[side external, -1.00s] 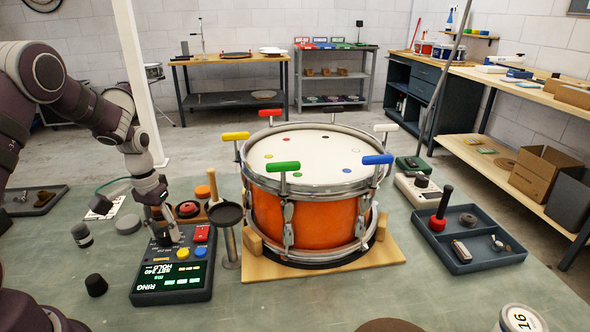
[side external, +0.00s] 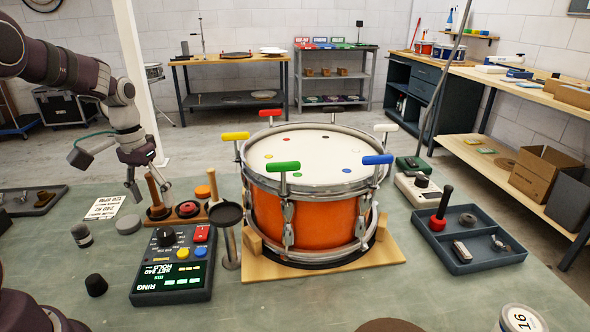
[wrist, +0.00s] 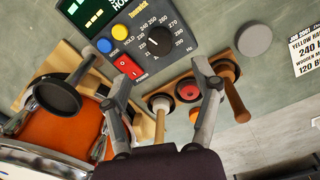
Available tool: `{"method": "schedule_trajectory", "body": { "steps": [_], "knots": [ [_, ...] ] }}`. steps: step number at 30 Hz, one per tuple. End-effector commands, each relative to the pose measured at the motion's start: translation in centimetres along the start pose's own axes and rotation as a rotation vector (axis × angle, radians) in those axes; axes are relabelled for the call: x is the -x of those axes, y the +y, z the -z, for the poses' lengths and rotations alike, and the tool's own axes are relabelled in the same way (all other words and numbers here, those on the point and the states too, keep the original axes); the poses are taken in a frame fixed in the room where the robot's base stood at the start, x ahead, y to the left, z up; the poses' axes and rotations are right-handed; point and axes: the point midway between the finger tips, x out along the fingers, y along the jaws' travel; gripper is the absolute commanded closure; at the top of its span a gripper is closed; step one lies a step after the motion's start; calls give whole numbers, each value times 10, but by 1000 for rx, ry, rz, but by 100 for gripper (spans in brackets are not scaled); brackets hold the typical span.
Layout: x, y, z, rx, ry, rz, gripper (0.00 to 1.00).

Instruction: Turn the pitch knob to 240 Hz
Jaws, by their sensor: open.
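The control box (side external: 171,288) lies on the bench left of the orange drum (side external: 305,215). The pointer's exact reading is too small to tell. The lit display (side external: 172,275) reads "SET 240" and "HOLD". My gripper (side external: 147,190) is open and empty, above and behind the box, apart from the knob. In the wrist view my gripper's fingers (wrist: 165,93) are spread below the knob.
A wooden rack (side external: 180,212) with mallets stands just behind the box, near my fingers. A black dish on a stand (side external: 226,215) rises right of the box.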

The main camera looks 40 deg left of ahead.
Motion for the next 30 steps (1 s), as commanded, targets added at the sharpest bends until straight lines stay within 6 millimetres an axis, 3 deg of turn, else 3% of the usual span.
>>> {"method": "schedule_trajectory", "body": {
  "steps": [3,6,17,20,25,30],
  "knots": [
    [26,0,1,0,5,0,36],
    [38,0,1,1,3,0,36],
    [44,1,0,-2,2,0,36],
    [55,16,-6,-36,38,4,36],
    [89,71,-45,-178,196,6,36],
    [99,105,-97,-324,364,-19,36]
  ]
}}
